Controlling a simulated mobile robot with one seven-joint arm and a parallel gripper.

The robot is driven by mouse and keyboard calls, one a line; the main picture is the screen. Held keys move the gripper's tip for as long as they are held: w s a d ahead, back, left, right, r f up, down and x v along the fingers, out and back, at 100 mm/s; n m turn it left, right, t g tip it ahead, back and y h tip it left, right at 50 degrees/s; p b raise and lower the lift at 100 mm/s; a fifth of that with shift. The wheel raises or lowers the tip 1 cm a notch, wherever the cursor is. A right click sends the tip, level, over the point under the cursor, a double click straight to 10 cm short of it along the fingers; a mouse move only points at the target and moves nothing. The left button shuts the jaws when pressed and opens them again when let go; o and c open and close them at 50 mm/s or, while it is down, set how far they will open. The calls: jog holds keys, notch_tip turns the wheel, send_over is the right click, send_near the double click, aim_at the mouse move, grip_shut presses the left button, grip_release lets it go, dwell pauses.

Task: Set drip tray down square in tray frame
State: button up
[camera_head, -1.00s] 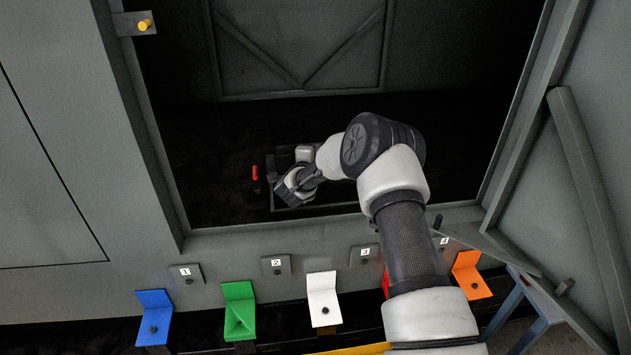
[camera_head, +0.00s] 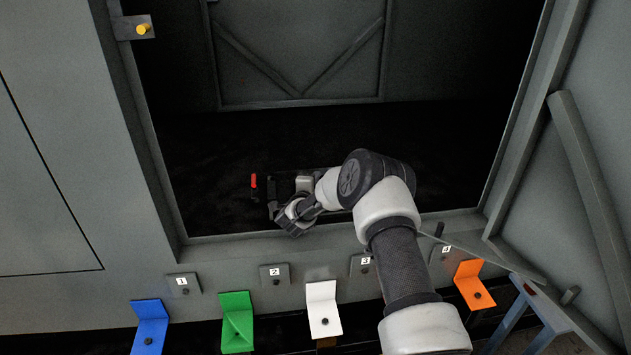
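My gripper (camera_head: 292,222) is inside the dark enclosure, pointing down near the front sill. Its fingers are dark and small, so I cannot tell whether they are open or shut. A low dark framed shape (camera_head: 274,200), which may be the tray frame, lies on the enclosure floor beside and partly behind my gripper. My wrist and forearm cover much of it. I cannot make out the drip tray as a separate thing, nor whether my gripper touches it.
A red piece (camera_head: 253,185) stands left of my gripper. The front sill (camera_head: 330,232) runs close below it. Several coloured brackets, including blue (camera_head: 149,325), green (camera_head: 237,320), white (camera_head: 323,308) and orange (camera_head: 473,283), line the front. An open door (camera_head: 600,150) is at right.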

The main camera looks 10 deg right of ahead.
jog(key=o, duration=0.4)
jog(key=shift+o, duration=0.2)
jog(key=shift+r, duration=0.1)
